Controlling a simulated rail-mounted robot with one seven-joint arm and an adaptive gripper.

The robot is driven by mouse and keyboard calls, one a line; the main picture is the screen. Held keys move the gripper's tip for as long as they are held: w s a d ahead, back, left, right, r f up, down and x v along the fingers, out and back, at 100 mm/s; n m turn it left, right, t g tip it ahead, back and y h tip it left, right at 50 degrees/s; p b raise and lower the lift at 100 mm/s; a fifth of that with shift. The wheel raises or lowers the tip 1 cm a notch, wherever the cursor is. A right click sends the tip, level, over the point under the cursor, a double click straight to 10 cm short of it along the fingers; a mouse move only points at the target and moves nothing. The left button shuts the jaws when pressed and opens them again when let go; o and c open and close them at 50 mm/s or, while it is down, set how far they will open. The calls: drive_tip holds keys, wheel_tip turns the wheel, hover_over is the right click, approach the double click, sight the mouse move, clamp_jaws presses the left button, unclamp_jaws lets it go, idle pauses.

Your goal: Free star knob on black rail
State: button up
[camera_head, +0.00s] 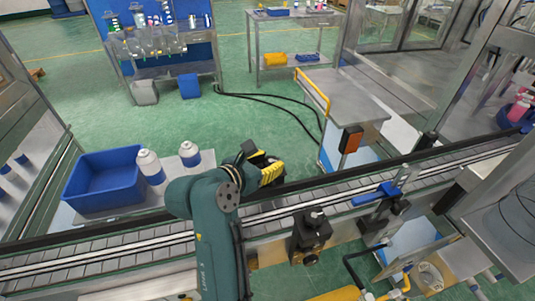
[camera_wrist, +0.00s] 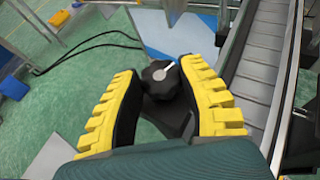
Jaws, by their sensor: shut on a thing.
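The black star knob (camera_wrist: 160,80) with a pale pointer-like mark shows in the wrist view, between the yellow ribbed fingers of my gripper (camera_wrist: 161,74). My gripper is shut on it, with one finger on each side. A dark bracket-like piece (camera_wrist: 174,118) shows below the knob, partly between the fingers. In the head view my gripper (camera_head: 268,170) is at the far side of the conveyor, by the black rail (camera_head: 335,173). The knob is hidden there behind my gripper and arm. Whether the knob still touches the rail cannot be told.
The slatted conveyor (camera_head: 125,236) runs across the head view. A blue bin (camera_head: 103,183) and two white-topped bottles (camera_head: 150,167) stand left of my gripper. A steel cart (camera_head: 342,100) with an orange-and-black box (camera_head: 350,139) stands to the right. Green floor beyond the rail is mostly open.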

drive_tip(key=shift+s+d+r+n+t+y+p, duration=0.15)
drive_tip(key=shift+n+t+y+p, duration=0.5)
drive_tip(key=shift+p, duration=1.55)
drive_tip(key=shift+s+d+f+n+t+y+p, duration=0.1)
drive_tip(key=shift+n+t+y+p, duration=0.15)
drive_tip(key=shift+n+y+p, duration=1.35)
drive_tip(key=p, duration=0.2)
drive_tip(key=shift+w+m+h+p, duration=0.1)
drive_tip(key=shift+m+h+p, duration=0.15)
drive_tip(key=shift+m+p, duration=0.1)
drive_tip(key=shift+f, duration=0.4)
drive_tip(key=o, duration=1.2)
drive_tip(key=shift+r, duration=0.15)
drive_tip(key=shift+w+r, duration=0.1)
drive_tip(key=shift+s+a+r, duration=0.15)
drive_tip(key=shift+s+r, duration=0.05)
drive_tip(key=shift+s, duration=0.15)
drive_tip(key=v, duration=1.1)
drive_tip(key=shift+s, duration=0.2)
